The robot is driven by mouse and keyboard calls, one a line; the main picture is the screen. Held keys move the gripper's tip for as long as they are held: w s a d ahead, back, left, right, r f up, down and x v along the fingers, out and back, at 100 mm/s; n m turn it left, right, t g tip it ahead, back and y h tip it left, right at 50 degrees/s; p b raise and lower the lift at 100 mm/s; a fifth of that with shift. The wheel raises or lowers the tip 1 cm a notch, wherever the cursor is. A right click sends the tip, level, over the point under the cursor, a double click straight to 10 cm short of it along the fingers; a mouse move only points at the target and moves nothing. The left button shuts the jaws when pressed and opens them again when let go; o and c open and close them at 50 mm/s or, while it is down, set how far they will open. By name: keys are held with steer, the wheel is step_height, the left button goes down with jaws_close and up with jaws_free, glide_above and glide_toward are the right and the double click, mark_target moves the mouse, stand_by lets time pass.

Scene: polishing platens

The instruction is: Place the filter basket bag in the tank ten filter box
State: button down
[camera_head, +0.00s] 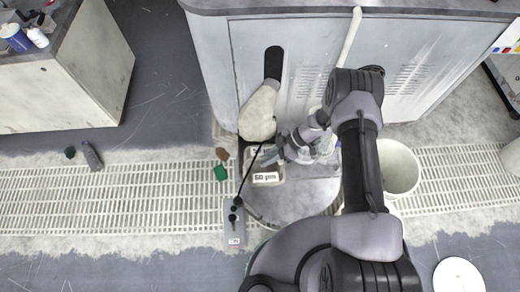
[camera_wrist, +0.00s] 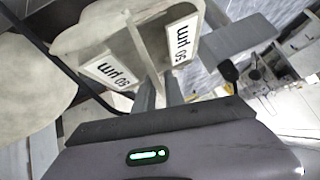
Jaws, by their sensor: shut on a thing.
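The filter basket bag (camera_head: 258,112) is a pale, off-white pouch, seen against the grey cabinet front. A box labelled "50 µm" (camera_head: 265,178) sits just below it in the head view. In the wrist view, a pale bag surface (camera_wrist: 85,35) fills the upper left, and two "50 µm" labels show on either side of a thin pale edge. My gripper (camera_head: 276,154) is beside the bag's lower end, above the box. Its fingers (camera_wrist: 158,93) are shut on that thin edge, which appears to belong to the bag. The box's inside is mostly hidden.
A round grey tank top (camera_head: 295,203) lies below the box. A grey control unit (camera_head: 233,222) with a thin black rod stands at its left. A white bucket (camera_head: 398,168) stands right of my arm. The floor grating (camera_head: 100,195) is mostly clear at left.

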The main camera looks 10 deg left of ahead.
steer(key=w+a+f+b, duration=0.4)
steer(key=w+b, duration=0.2)
steer(key=w, duration=0.3)
steer(key=shift+f, duration=0.2)
steer(key=shift+a, duration=0.1)
steer(key=shift+w+f, duration=0.1)
steer(key=shift+f, duration=0.5)
steer(key=c, duration=1.4)
jaws_free()
